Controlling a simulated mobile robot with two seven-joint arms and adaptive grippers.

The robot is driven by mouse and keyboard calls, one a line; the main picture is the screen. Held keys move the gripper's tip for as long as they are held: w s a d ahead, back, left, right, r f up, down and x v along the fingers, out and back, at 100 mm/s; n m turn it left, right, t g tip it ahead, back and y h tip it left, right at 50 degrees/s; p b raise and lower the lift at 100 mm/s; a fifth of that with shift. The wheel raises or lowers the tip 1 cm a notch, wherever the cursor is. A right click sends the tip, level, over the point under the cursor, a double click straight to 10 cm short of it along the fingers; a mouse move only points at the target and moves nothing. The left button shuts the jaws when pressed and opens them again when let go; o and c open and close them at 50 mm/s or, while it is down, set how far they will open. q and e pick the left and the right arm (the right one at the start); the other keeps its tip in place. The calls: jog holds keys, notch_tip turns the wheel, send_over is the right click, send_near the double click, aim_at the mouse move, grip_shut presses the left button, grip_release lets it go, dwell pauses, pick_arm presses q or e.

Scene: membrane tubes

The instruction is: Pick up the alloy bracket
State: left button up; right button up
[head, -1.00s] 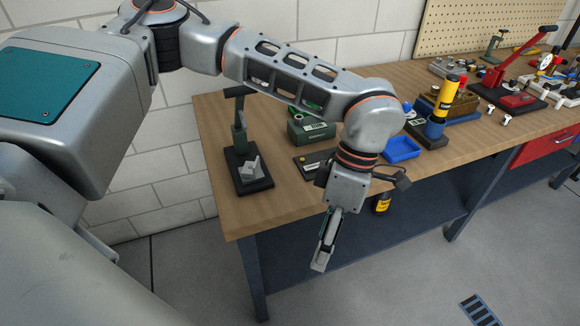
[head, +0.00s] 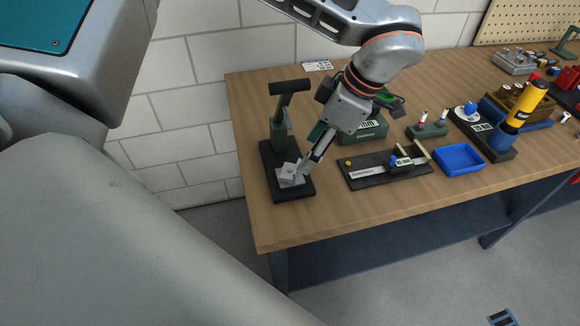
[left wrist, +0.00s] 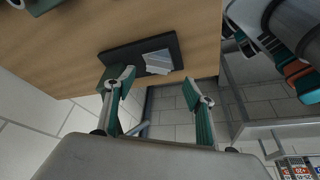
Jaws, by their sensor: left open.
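The alloy bracket (head: 288,178) is a small silver-grey angled piece. It sits on the black base plate (head: 294,193) of a green press (head: 281,134) with a dark handle, at the left end of the bench. The bracket also shows in the left wrist view (left wrist: 158,62), beyond the fingers. My left gripper (head: 303,170) is tilted down from the upper right, with its tips beside the bracket in the head view. In the left wrist view my left gripper (left wrist: 158,86) is open with nothing between its fingers. Contact with the bracket cannot be told. My right gripper is not in view.
A black labelled board (head: 385,179) and a blue tray (head: 458,159) lie to the right. A green box (head: 366,133) is behind the board. A yellow-topped cylinder (head: 527,104) stands farther right. Bare wooden bench (head: 285,228) lies in front of the press.

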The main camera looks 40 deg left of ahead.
aim_at(290, 170)
pick_arm(q)
jog(key=x, duration=0.6)
jog(key=shift+a+f, duration=0.25)
jog(key=c, duration=1.3)
jog(key=shift+r, duration=0.1)
